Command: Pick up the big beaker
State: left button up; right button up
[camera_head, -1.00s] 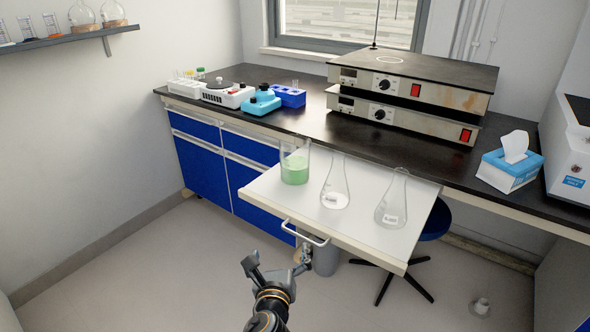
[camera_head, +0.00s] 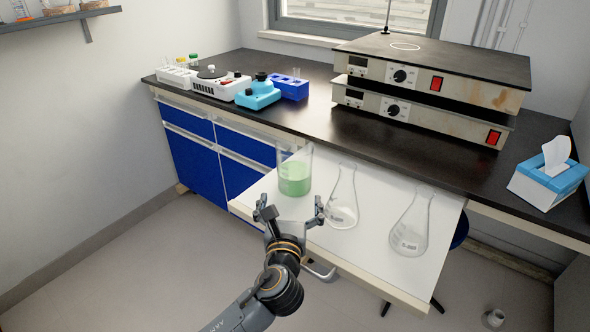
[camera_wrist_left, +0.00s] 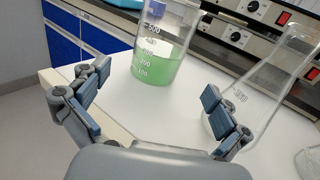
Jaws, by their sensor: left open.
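The big beaker (camera_head: 295,178) holds green liquid and stands upright on the white pull-out shelf, near its left back part. It also shows in the left wrist view (camera_wrist_left: 160,62), ahead of and between the fingers. My left gripper (camera_head: 291,207) is open and empty at the shelf's front edge, just in front of the beaker and apart from it. Its two fingers also show in the left wrist view (camera_wrist_left: 156,105). My right gripper is not in view.
A conical flask (camera_head: 342,205) stands close to the right of the beaker, near my right-hand finger. A second flask (camera_head: 411,232) stands farther right on the white shelf (camera_head: 375,262). Stacked hotplates (camera_head: 425,110) and small bench devices (camera_head: 257,95) stand behind on the black bench.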

aim_at(293, 183)
pick_arm(q)
jog(key=w, duration=0.5)
jog(key=shift+d+f+b, duration=0.15)
jog(key=shift+d+b, duration=0.05)
jog(key=shift+b, duration=0.1)
jog(key=shift+w+d+b, duration=0.15)
jog(key=shift+w+b, duration=0.25)
jog(key=shift+w, duration=0.95)
jog(key=shift+w+d+b, duration=0.1)
jog(key=shift+w+b, duration=0.25)
jog(key=shift+w, duration=0.95)
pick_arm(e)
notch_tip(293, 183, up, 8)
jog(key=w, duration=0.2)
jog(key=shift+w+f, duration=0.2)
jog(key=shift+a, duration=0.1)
pick_arm(q)
jog(key=c, duration=1.4)
jog(key=shift+c, duration=0.7)
jog(key=shift+r, duration=0.2)
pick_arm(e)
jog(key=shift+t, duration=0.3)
